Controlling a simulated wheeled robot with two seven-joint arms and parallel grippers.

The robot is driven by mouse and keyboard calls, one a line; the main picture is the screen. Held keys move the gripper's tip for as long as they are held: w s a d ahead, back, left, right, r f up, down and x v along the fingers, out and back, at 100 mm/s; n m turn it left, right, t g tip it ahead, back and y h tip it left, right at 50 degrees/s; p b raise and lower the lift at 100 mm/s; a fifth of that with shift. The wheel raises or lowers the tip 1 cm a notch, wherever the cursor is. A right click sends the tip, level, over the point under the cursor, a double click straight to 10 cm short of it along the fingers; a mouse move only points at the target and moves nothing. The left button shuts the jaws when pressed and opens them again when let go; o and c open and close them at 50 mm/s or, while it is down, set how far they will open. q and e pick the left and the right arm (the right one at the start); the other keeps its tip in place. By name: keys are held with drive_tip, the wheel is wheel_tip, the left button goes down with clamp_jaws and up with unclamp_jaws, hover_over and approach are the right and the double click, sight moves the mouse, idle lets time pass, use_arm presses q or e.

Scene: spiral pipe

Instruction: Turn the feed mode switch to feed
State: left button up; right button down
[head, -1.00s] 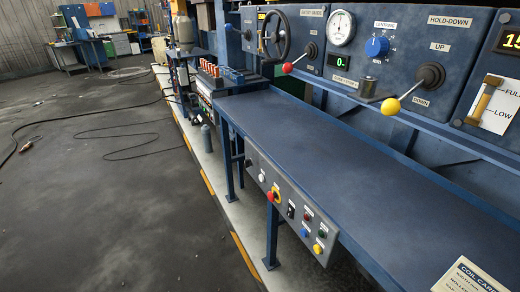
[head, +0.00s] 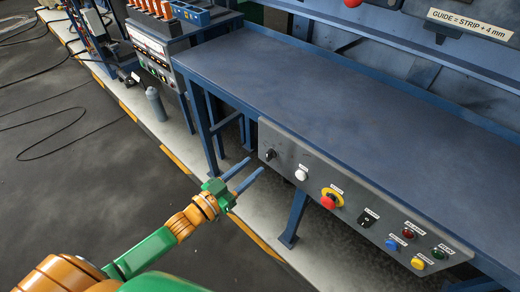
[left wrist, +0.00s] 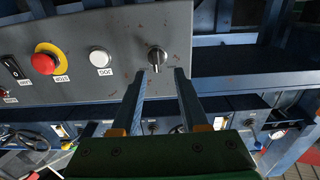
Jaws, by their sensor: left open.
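A small rotary switch (head: 270,155) sits at the left end of the grey control panel (head: 350,203) under the bench front. No label on it can be read, so I cannot confirm that it is the feed mode switch. My left gripper (head: 254,168) is open and empty, its two blue fingers pointing at that end of the panel. My right gripper is not in view.
Along the panel are a white button (head: 301,175), labelled JOG in the left wrist view, a red stop button on yellow (head: 328,201), a black rocker switch (head: 368,217) and several coloured buttons. The blue bench top (head: 330,100) above is clear. A bench leg (head: 293,222) stands below.

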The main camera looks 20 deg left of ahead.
sight(268, 158)
use_arm(q)
drive_tip(key=x, duration=0.2)
drive_tip(key=d+x, duration=0.1)
drive_tip(key=x, duration=0.2)
drive_tip(key=shift+s+r, duration=0.15)
drive_tip(key=shift+s, duration=0.1)
drive_tip(key=shift+w+a, duration=0.15)
drive_tip(key=shift+w, duration=0.3)
clamp_jaws()
drive_tip(key=shift+s, duration=0.1)
drive_tip(key=shift+m, duration=0.3)
drive_tip(key=m, duration=0.4)
drive_tip(key=shift+m, duration=2.7)
